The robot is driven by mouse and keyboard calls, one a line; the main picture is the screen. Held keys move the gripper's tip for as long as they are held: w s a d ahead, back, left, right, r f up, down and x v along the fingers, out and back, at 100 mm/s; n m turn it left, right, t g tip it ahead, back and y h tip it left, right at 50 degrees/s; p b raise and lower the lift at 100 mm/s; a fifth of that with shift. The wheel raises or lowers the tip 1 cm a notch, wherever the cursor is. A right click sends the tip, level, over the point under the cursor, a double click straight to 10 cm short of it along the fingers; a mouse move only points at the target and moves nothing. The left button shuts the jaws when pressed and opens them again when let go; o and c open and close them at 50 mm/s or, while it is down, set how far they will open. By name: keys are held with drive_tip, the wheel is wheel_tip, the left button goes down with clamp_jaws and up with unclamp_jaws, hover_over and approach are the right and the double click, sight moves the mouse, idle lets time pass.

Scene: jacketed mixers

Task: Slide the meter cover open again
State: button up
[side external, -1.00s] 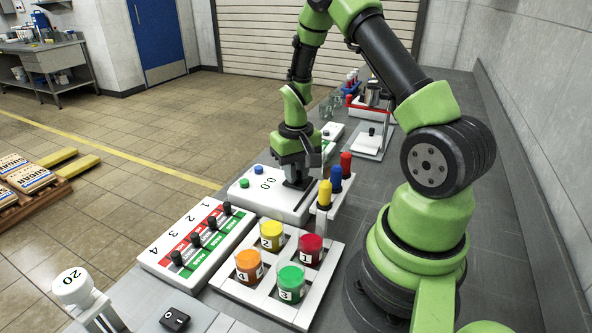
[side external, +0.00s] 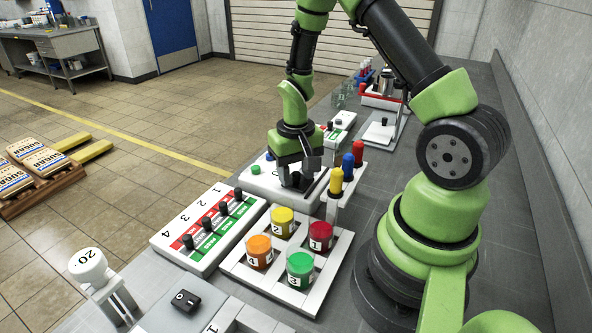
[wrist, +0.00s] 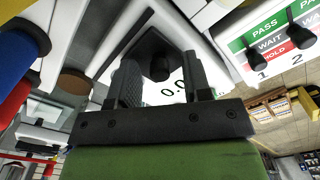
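The meter is a white box (side external: 256,183) with a green button (side external: 255,169) on top, in the middle of the side view. Its display digits, "0.0" (wrist: 168,91), show partly between my fingers in the wrist view; my gripper hides most of them in the side view. A black knob (wrist: 158,66) stands on the white top, between my fingers. My gripper (wrist: 160,78) is low over the meter, its fingers apart on either side of the knob; gaps show beside it. The cover's edges are hard to make out.
A rack (side external: 238,272) of coloured jars and a panel (side external: 176,256) with several black sliders stand in front of the meter. Red, blue and yellow pegs (side external: 348,166) stand close on its right. A scale (side external: 378,135) is farther back.

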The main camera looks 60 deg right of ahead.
sight(295, 172)
wheel_tip(295, 172, up, 10)
idle(0.6)
drive_tip(key=s+a+r+n+t+y, duration=0.2)
drive_tip(key=s+a+r+t, duration=0.5)
drive_tip(key=s+a+r, duration=0.4)
wheel_tip(295, 172, up, 4)
drive_tip(key=shift+s+a+f+n, duration=0.1)
drive_tip(key=shift+s+a+n, duration=0.1)
drive_tip(key=shift+a+n, duration=0.65)
